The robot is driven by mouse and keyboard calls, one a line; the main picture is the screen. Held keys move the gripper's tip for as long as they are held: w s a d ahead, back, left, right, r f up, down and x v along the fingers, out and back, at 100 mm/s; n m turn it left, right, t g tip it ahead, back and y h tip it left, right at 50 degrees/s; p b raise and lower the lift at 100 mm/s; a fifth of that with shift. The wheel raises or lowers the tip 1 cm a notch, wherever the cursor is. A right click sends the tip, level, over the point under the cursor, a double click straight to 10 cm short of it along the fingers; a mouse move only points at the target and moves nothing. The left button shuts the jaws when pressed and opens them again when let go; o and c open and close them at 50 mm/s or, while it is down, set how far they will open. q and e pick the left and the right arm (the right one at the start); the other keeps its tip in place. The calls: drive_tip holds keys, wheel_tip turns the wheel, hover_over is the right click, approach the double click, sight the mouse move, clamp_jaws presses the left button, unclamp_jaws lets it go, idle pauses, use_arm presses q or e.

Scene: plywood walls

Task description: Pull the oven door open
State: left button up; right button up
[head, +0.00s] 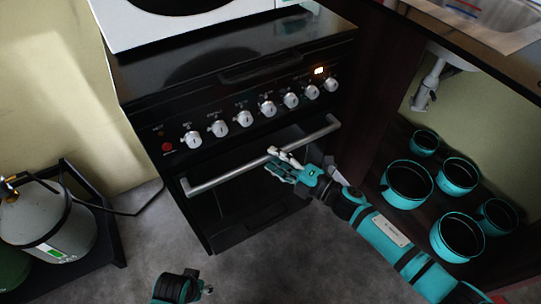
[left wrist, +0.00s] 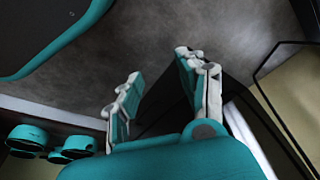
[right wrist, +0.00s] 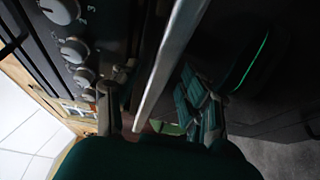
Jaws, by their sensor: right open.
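The black oven (head: 225,80) stands at centre in the head view. Its door (head: 240,205) has a silver bar handle (head: 225,175) across the top. The door looks shut or nearly so; I cannot tell for certain. My right gripper (head: 279,162) is at the handle, right of its middle. In the right wrist view the handle (right wrist: 170,65) runs between the two spread fingers of the right gripper (right wrist: 155,105), which are not closed on it. My left gripper (left wrist: 158,85) is open and empty, low over the floor and away from the oven.
Knobs (head: 245,118) line the panel above the handle. A white appliance (head: 180,20) sits on the oven. Teal pots (head: 407,185) stand on the shelf at right under a sink. Grey gas cylinder (head: 50,225) stands in a black rack at left. Floor before the oven is clear.

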drive_tip(key=shift+x, duration=1.15)
clamp_jaws()
